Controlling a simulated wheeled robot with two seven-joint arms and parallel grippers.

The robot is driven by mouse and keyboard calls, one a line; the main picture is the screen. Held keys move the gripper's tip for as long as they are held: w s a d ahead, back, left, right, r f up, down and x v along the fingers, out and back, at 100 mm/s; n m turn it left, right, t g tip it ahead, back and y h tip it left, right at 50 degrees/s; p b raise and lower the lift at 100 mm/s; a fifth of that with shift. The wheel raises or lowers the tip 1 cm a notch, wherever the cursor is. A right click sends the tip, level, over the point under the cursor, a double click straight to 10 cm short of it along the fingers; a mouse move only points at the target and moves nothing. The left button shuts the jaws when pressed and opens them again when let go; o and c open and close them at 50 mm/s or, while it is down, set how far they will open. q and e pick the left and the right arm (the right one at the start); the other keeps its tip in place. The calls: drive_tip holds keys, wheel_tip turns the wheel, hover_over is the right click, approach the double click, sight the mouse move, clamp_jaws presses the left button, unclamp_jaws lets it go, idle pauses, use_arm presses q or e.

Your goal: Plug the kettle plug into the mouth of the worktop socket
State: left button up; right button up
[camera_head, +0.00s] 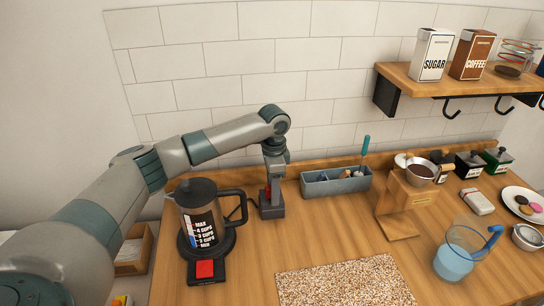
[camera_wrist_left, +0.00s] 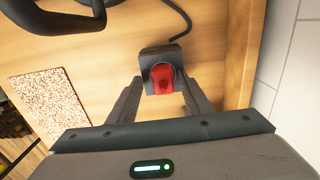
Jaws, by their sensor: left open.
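My left gripper (camera_wrist_left: 162,88) is open in the left wrist view, with one finger on each side of a red piece (camera_wrist_left: 162,78). The red piece sits against a dark grey block (camera_wrist_left: 160,54). A black cord (camera_wrist_left: 184,20) runs up to this block. I cannot tell for sure which part is plug and which is socket, nor whether the fingers touch the red piece. In the head view the left gripper points down over the worktop, right of the black kettle (camera_head: 201,192), and a bit of red shows beside it. My right gripper is not in view.
The kettle's dark base has a red switch (camera_head: 205,268). A grey organiser tray (camera_head: 340,186) stands right of the gripper near the wall. A speckled mat (camera_head: 345,283) lies in front, with a wooden stand (camera_head: 400,207) and a blue jug (camera_head: 454,262) further right.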

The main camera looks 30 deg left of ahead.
use_arm(q)
wheel_tip(320, 180, up, 17)
drive_tip(key=b, duration=0.4)
drive_tip(key=shift+w+a+r, duration=0.2)
drive_tip(key=shift+w+a, duration=0.05)
drive_tip(key=shift+a, duration=0.05)
drive_tip(key=shift+f, duration=0.1)
